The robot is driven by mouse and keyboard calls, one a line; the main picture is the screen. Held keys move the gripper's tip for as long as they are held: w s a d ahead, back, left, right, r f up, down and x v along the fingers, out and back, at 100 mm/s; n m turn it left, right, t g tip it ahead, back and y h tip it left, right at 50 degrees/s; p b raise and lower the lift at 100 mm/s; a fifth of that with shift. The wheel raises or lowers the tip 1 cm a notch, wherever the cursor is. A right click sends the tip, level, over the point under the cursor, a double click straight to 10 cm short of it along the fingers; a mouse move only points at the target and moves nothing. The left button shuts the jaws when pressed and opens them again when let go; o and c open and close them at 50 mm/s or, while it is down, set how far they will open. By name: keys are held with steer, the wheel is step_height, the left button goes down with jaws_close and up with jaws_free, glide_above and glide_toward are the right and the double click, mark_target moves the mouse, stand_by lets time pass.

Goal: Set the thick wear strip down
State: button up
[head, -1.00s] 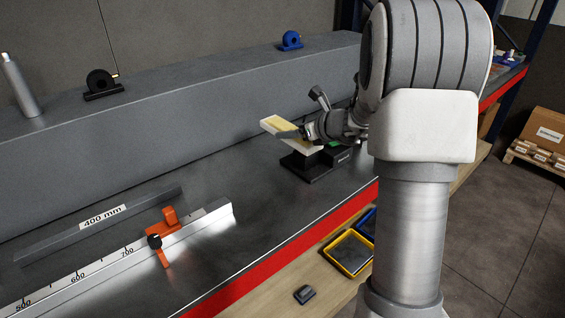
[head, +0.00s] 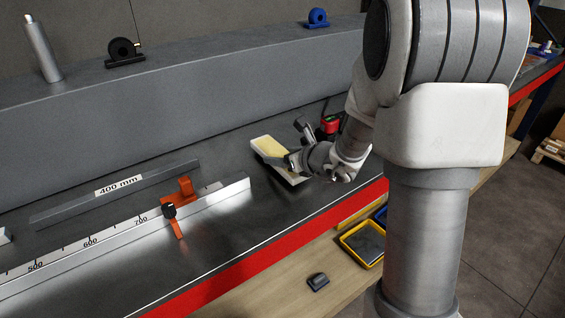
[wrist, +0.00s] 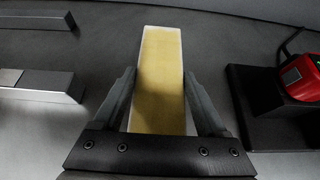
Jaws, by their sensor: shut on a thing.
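The thick wear strip is a white bar with a yellow top face. It shows in the head view (head: 268,148) and runs away from me between the fingers in the wrist view (wrist: 160,60). My gripper (wrist: 160,75) is shut on its sides, and in the head view my gripper (head: 288,162) hides its near part. The strip is low over the dark bench top (head: 225,155). I cannot tell whether its underside touches the bench.
A black base (wrist: 262,115) with a red device (wrist: 300,75) stands right of the strip. A white scale rail (head: 215,203) with an orange stop (head: 180,190) and a grey 400 mm bar (head: 150,183) lie to the left. Bare bench lies between.

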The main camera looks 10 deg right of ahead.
steer(key=shift+f, duration=0.6)
steer(key=shift+f+b, duration=0.2)
steer(key=shift+b, duration=0.1)
steer(key=o, duration=1.5)
steer(key=shift+r, duration=0.1)
